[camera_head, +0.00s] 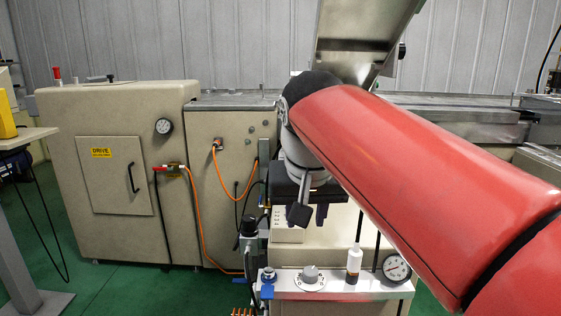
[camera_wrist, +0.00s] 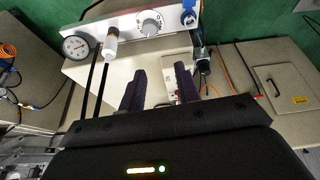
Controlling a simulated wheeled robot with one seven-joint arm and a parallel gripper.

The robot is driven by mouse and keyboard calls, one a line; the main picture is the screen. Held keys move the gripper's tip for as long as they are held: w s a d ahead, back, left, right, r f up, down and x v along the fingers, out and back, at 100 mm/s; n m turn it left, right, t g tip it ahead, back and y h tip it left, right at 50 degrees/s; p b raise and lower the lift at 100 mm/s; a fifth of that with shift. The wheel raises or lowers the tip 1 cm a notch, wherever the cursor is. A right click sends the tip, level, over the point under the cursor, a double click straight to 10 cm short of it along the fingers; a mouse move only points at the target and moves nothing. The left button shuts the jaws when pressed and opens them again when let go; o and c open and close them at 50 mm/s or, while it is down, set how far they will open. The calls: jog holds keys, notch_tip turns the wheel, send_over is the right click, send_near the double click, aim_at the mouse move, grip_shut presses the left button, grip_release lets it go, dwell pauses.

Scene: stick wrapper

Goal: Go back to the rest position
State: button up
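My gripper (camera_head: 309,214) hangs from my red arm near the middle of the head view, pointing down. It is in front of the beige machine (camera_head: 228,190) and above the small silver control panel (camera_head: 335,289). In the wrist view, the two dark fingers of my gripper (camera_wrist: 159,90) stand apart with nothing between them. The same panel (camera_wrist: 160,40) shows beyond the fingertips. My arm hides part of the machine's right side in the head view.
The panel carries a knob (camera_head: 310,274), a white bottle (camera_head: 354,264) and a gauge (camera_head: 396,268). Orange hoses (camera_head: 194,215) run down the machine front. A steel hopper (camera_head: 362,40) rises behind my arm. Green floor (camera_head: 110,285) is open at lower left, beside a table (camera_head: 22,137).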

jog(key=s+d+f, duration=0.5)
jog(key=s+f, duration=0.2)
jog(key=f, duration=0.2)
jog(key=s+d+f, duration=0.6)
jog(key=s+f, duration=0.1)
jog(key=f, duration=0.2)
jog(key=shift+s+d+t, duration=0.15)
jog(key=shift+s+t, duration=0.15)
jog(key=shift+t, duration=0.1)
jog(key=shift+f, duration=0.15)
